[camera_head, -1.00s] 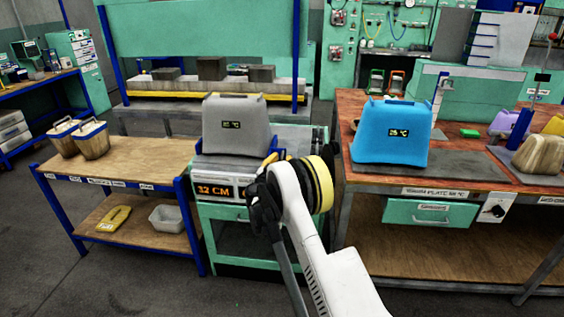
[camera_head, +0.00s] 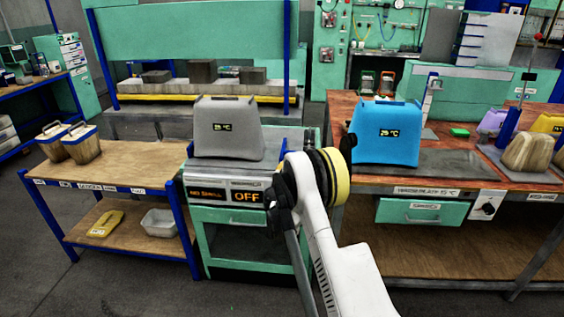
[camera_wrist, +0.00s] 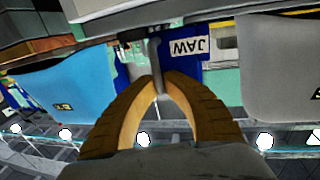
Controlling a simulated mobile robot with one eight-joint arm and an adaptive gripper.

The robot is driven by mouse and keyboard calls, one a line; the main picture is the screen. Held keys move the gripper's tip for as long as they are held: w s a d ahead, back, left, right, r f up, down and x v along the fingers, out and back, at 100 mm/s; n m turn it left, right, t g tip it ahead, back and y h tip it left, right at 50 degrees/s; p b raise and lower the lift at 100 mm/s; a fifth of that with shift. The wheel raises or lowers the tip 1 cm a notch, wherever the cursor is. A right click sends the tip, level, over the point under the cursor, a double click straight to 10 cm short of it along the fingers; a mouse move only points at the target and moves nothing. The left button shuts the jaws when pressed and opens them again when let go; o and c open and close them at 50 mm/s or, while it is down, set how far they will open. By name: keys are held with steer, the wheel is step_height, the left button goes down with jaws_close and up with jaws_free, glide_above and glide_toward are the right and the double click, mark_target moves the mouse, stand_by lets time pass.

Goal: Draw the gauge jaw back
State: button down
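The gauge jaw is a blue block with a white JAW label (camera_wrist: 186,47), which appears upside down in the wrist view. A grey upright bar (camera_wrist: 156,62) stands in front of it. My gripper (camera_wrist: 163,80) has its two yellow-brown fingers closed together around this bar. In the head view my arm hides the fingers and most of the jaw. The gauge bench (camera_head: 225,215) is green, with displays reading NO SHELL and OFF (camera_head: 249,196). A grey shell (camera_head: 228,130) with a small temperature display stands on it, left of my arm and apart from my gripper.
A blue shell (camera_head: 388,140) stands on the red-topped bench (camera_head: 360,178) at right. A wooden shelf table (camera_head: 115,166) with two lidded containers is at left. A brown shell (camera_head: 528,150) sits far right. Open floor shows at lower left.

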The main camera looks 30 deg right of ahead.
steer(key=shift+s+d, duration=0.2)
steer(key=shift+d, duration=0.05)
steer(key=c, duration=1.5)
jaws_free()
steer(key=shift+s+d, duration=0.1)
steer(key=shift+d, duration=0.05)
steer(key=shift+s+a, duration=0.15)
steer(key=shift+a, duration=0.2)
steer(key=v, duration=1.1)
steer(key=shift+a, duration=0.15)
steer(key=shift+s, duration=0.1)
